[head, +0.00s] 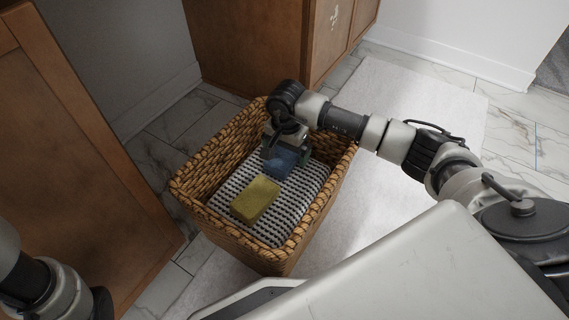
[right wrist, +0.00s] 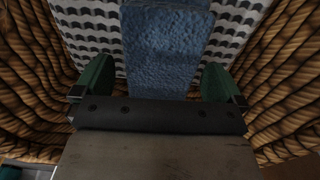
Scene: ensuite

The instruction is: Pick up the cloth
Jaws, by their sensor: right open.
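A blue, rough-textured cloth (head: 281,163) lies inside a wicker basket (head: 187,183), on a grey-and-white patterned textile (head: 300,196). In the right wrist view the blue cloth (right wrist: 168,45) is a narrow upright strip between my fingers. My right gripper (head: 285,155) reaches down into the basket over the cloth. Its green-padded fingers (right wrist: 158,82) are open, one on each side of the cloth. I cannot tell whether they touch it. The near end of the cloth is hidden by the gripper body. My left gripper is not in view; only part of my left arm shows.
A yellow-green sponge (head: 255,199) lies on the patterned textile, nearer than the cloth. The basket walls stand close around my right gripper. Wooden cabinets (head: 245,45) stand behind and at the left (head: 75,150). A white mat (head: 385,110) covers the floor to the right.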

